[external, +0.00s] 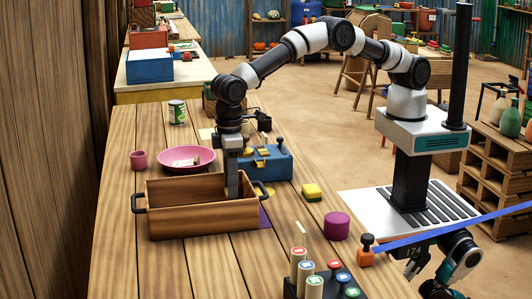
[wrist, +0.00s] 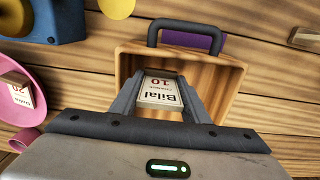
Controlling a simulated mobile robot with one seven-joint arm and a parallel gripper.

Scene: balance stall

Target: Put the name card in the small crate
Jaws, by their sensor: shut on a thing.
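The name card (wrist: 160,92), white with "Bilal" and a red "10", sits between the fingers of my gripper (wrist: 163,98) in the wrist view. My gripper is shut on it. The small crate (wrist: 234,82) is brown wood with dark handles, and the card shows against its inside. In the external view the crate (external: 200,221) stands on the table, and my gripper (external: 233,192) points down at its right end. The fingertips are partly inside or behind the rim there; I cannot tell how deep. The card is not visible in that view.
A pink bowl (external: 202,154) holding another card stands behind the crate, with a pink cup (external: 138,159) beside it. A blue balance box (external: 276,166) is behind my gripper.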

